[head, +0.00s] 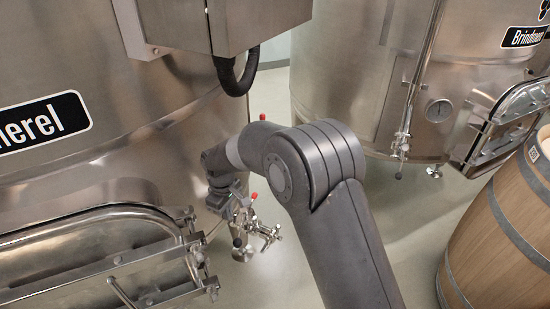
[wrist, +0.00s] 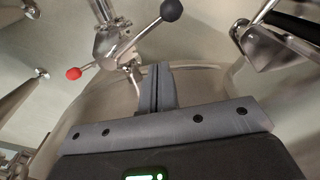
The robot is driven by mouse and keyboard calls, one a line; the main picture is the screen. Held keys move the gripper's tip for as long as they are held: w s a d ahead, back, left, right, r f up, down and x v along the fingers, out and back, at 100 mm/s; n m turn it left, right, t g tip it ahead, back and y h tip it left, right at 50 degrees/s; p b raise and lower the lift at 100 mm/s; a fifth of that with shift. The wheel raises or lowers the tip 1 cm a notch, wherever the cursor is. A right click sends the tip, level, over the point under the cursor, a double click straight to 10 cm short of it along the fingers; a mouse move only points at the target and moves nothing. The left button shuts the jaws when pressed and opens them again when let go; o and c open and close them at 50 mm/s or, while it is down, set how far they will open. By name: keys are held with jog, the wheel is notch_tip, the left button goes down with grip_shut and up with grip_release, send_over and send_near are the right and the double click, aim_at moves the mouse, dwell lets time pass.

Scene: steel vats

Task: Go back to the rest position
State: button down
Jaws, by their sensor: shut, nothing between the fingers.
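My gripper (wrist: 157,70) is shut and empty, its two dark fingers pressed together in the wrist view. In the head view the end of my arm, with my gripper (head: 240,212), is low beside the left steel vat (head: 120,110), partly hidden by my arm. A steel valve (wrist: 115,45) with a red ball (wrist: 73,73) and a black ball (wrist: 171,10) on its handle is just beyond the fingertips in the wrist view. I cannot tell whether they touch.
An open-framed hatch (head: 90,255) is at lower left. A steel box (head: 225,20) with a black cable hangs above my arm. A second vat (head: 345,75) with a gauge (head: 439,110) and a wooden barrel (head: 505,235) stand at right. Floor (head: 425,205) shows between them.

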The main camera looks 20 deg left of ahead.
jog(key=w+d+r+m+t, duration=0.1)
jog(key=d+r+m, duration=0.3)
jog(key=d+r, duration=0.8)
jog(key=w+d+r+m+t, duration=0.1)
jog(key=w+d+r+m, duration=0.15)
jog(key=d+r, duration=0.95)
jog(key=s+d+r+m+t, duration=0.1)
jog(key=s+d+m, duration=0.25)
jog(key=d, duration=0.45)
jog(key=s+d+r+m+t, duration=0.1)
jog(key=s+d+m, duration=0.1)
jog(key=s+d, duration=0.45)
jog(key=s+d+m+t, duration=0.1)
jog(key=s+d+m, duration=0.3)
jog(key=s+d, duration=0.5)
jog(key=shift+s+d+f+m+t, duration=0.2)
jog(key=shift+d+m+t, duration=0.1)
jog(key=shift+d, duration=0.8)
